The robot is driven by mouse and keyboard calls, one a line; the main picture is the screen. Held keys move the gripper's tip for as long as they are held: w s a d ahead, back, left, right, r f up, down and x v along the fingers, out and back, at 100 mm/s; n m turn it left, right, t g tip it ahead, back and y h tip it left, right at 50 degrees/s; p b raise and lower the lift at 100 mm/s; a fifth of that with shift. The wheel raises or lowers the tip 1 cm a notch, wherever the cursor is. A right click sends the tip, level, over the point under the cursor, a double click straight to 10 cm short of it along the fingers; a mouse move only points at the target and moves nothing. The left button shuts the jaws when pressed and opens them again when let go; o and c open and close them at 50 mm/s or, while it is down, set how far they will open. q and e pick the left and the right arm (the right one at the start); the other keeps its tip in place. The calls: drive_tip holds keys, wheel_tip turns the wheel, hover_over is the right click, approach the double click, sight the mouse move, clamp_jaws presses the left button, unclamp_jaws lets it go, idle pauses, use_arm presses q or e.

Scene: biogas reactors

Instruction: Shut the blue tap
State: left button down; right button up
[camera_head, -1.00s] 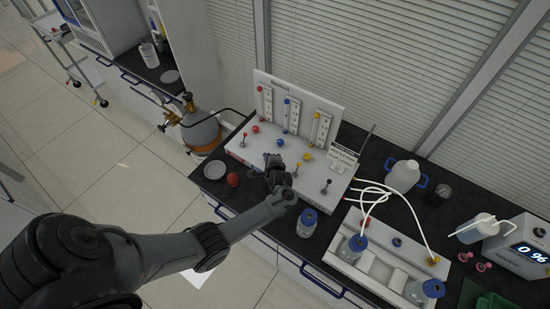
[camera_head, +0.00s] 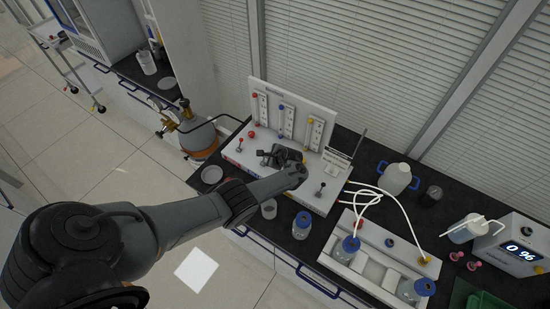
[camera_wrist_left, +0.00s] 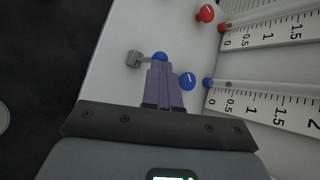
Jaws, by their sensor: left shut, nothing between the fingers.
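The blue tap (camera_wrist_left: 160,57) shows in the left wrist view as a short lever with a blue ball end, joined to a small grey block. My left gripper (camera_wrist_left: 158,68) has its purple fingers closed together, empty, with the tips right at the blue ball. I cannot tell whether they touch it. A round blue knob (camera_wrist_left: 187,80) sits just right of the fingers. In the head view, my left gripper (camera_head: 268,158) is over the middle of the white flowmeter panel (camera_head: 300,198) and hides the blue tap. My right gripper is not in view.
A red tap (camera_head: 239,139) stands left of my gripper, and a dark-knobbed tap (camera_head: 321,187) stands to the right. Upright scales rise behind. A glass beaker (camera_head: 268,209) and a blue-capped bottle (camera_head: 303,225) stand in front, near my forearm.

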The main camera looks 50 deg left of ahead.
use_arm(q)
drive_tip(key=shift+w+a+f+g, duration=0.1)
drive_tip(key=shift+a+g, duration=0.1)
drive_tip(key=shift+g, duration=0.1)
drive_tip(key=shift+d+r+p, duration=0.1)
drive_tip(key=shift+r+p, duration=0.8)
